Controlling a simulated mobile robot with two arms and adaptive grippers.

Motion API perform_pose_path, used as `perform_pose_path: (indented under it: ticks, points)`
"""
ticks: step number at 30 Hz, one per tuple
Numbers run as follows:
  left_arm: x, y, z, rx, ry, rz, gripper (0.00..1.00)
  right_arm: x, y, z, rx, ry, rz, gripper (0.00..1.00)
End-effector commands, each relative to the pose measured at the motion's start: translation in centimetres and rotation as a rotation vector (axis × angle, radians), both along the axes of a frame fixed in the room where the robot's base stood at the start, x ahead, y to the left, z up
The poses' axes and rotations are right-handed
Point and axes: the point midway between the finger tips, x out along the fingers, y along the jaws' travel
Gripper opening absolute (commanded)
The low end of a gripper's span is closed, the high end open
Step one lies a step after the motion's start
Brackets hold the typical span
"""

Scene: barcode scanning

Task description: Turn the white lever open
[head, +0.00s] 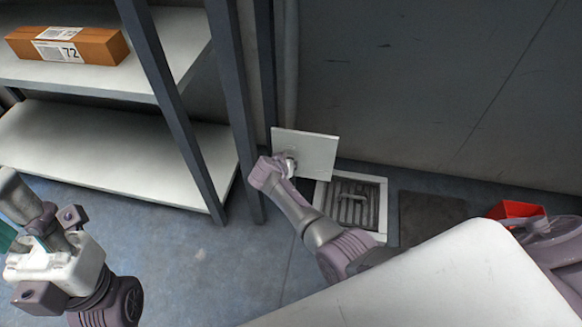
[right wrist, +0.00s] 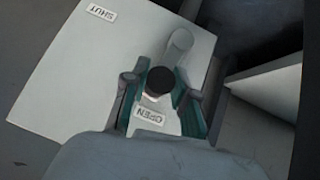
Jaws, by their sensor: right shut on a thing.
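The white lever (right wrist: 178,55) is on a white panel (right wrist: 75,75), which also shows in the head view (head: 312,152). The lever has a black knob (right wrist: 160,80). The panel has a SHUT label (right wrist: 101,13) at its upper left and an OPEN label (right wrist: 151,115) just below the knob. The lever's knob end lies close to the OPEN label. My right gripper (right wrist: 157,98) is shut on the lever, its fingers on both sides of the knob end. In the head view my right gripper (head: 276,170) partly hides the lever. My left gripper (head: 30,222) is at the far left, away from the panel; its jaws are unclear.
A grey-framed shelf (head: 110,170) stands at left, with a brown box (head: 95,45) on its upper board. A floor grate (head: 352,207) in a white frame lies below the panel. A dark mat (head: 430,215) and a red bin (head: 514,210) are to its right. A wall is behind.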

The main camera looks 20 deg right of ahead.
Motion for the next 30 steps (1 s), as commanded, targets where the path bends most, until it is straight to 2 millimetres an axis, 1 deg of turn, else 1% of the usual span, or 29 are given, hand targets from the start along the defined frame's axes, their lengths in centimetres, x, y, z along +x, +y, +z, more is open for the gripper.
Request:
perform_pose_path:
  ticks: [1,16,17,18,20,21,30]
  points:
    - [0.01,0.0,-0.03,-0.001,-0.005,0.0,0.41,-0.1,-0.32,-0.23,-0.012,0.01,-0.006,0.0]
    - [0.02,-0.04,0.15,0.001,-0.011,-0.001,0.41,-0.02,-0.4,-0.08,-0.027,0.018,-0.007,0.0]
    - [0.02,-0.04,0.15,0.001,-0.011,-0.001,0.41,-0.02,-0.4,-0.08,-0.027,0.018,-0.007,0.32]
    - [0.02,-0.04,0.15,0.001,-0.011,-0.001,0.41,-0.02,-0.39,-0.07,-0.027,0.017,-0.006,0.39]
    - [0.02,-0.04,0.15,0.001,-0.011,-0.001,0.41,-0.01,-0.34,-0.07,-0.026,0.016,-0.006,0.49]
    - [0.02,-0.04,0.15,0.001,-0.011,-0.001,0.41,0.0,-0.3,-0.06,-0.025,0.016,-0.006,0.52]
    - [0.08,-0.03,0.1,0.001,-0.008,0.0,0.41,0.07,-0.07,0.01,-0.021,0.014,-0.003,0.52]
